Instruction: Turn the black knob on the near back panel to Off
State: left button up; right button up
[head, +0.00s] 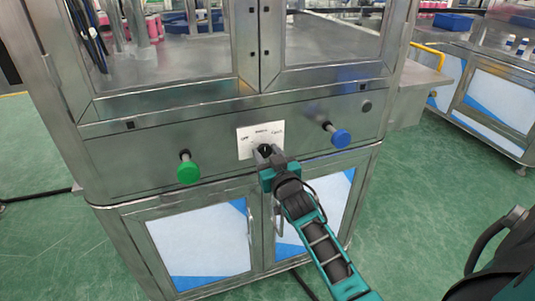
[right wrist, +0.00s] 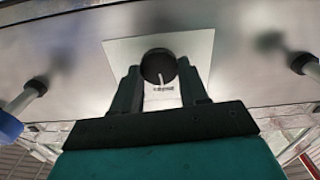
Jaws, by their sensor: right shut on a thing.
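The black knob (head: 264,149) sits on a white label plate (head: 246,141) in the middle of the steel back panel. In the right wrist view the knob (right wrist: 159,67) is round, with a white pointer line aimed at the label text on the plate (right wrist: 200,50). My right gripper (head: 266,158) reaches in from the lower right. Its two fingers (right wrist: 158,82) are on either side of the knob and shut on it. The small lettering is hard to read in both views. My left gripper is not in view.
A green push knob (head: 188,170) sticks out of the panel to the left and a blue one (head: 338,136) to the right. White and blue cabinet doors (head: 200,245) are below. Glass windows are above. Green floor (head: 440,190) is clear at the right.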

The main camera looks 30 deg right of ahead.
jog(key=n+p, duration=0.1)
jog(key=n, duration=0.2)
jog(key=shift+r, duration=0.15)
jog(key=shift+w+n+p, duration=0.1)
jog(key=shift+n+p, duration=0.2)
jog(key=shift+n, duration=0.6)
jog(key=shift+a+n, duration=0.1)
jog(key=shift+n, duration=1)
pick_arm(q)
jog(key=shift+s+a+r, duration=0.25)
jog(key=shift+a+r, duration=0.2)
pick_arm(e)
jog(key=shift+n, duration=1)
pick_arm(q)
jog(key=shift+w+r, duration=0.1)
pick_arm(e)
jog(key=o, duration=1.1)
jog(key=shift+c, duration=0.2)
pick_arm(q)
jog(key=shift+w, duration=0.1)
pick_arm(e)
jog(key=shift+f, duration=0.2)
